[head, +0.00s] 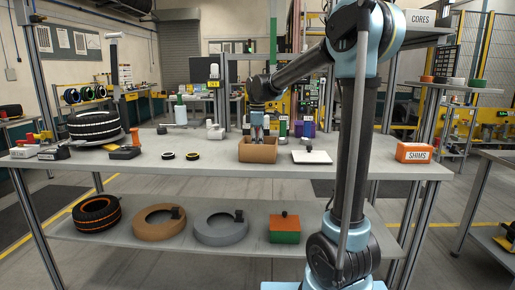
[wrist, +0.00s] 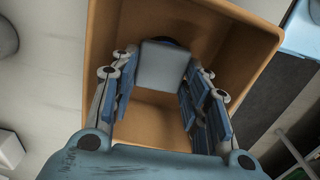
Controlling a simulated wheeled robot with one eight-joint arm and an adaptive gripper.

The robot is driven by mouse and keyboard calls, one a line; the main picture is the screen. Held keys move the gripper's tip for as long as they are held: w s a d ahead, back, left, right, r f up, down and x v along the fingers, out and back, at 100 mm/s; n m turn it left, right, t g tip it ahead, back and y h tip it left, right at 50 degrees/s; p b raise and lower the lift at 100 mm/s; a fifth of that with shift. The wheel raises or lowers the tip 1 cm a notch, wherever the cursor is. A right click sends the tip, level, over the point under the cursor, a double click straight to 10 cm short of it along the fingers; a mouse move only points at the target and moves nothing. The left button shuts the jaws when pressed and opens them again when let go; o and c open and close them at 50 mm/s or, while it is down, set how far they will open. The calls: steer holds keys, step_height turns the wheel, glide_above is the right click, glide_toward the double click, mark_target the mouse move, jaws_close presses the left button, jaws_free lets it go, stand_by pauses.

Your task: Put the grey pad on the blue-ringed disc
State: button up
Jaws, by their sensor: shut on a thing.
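My gripper (wrist: 160,85) reaches down into an open orange-brown box (head: 258,155) on the bench. In the wrist view its two blue-padded fingers stand on either side of a light grey pad (wrist: 163,66), and they are shut on it. The pad is inside the box's outline; I cannot tell whether it touches the floor of the box. A dark rounded edge (wrist: 178,41) shows just behind the pad, and I cannot tell what it is. In the head view the box wall hides the pad. I cannot make out a blue-ringed disc in either view.
A tyre (head: 96,124) stands at the left. Bare bench lies along the front.

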steer(key=o, duration=0.8)
step_height(320, 180, up, 12)
stand_by(0.3)
steer(key=s+d+f+m, duration=0.1)
steer(key=s+d, duration=0.1)
steer(key=s+d+f+m, duration=0.1)
steer(key=s+d, duration=0.1)
steer(key=d, duration=0.1)
steer(key=s+d+f+m, duration=0.1)
steer(key=s+d, duration=0.1)
steer(key=shift+s+d+m, duration=0.15)
steer(key=shift+s+m, duration=0.05)
steer(key=shift+m, duration=0.1)
steer(key=s+d+f+m+t, duration=0.1)
steer(key=s+d+f+m, duration=0.6)
steer(key=s+f, duration=0.5)
steer(key=s+d+f+m+t, duration=0.1)
steer(key=s+d+f+m, duration=0.5)
steer(key=s+f, duration=0.7)
steer(key=shift+s+d+f+m, duration=0.2)
steer(key=shift+d+f+m, duration=0.3)
steer(key=shift+d, duration=0.4)
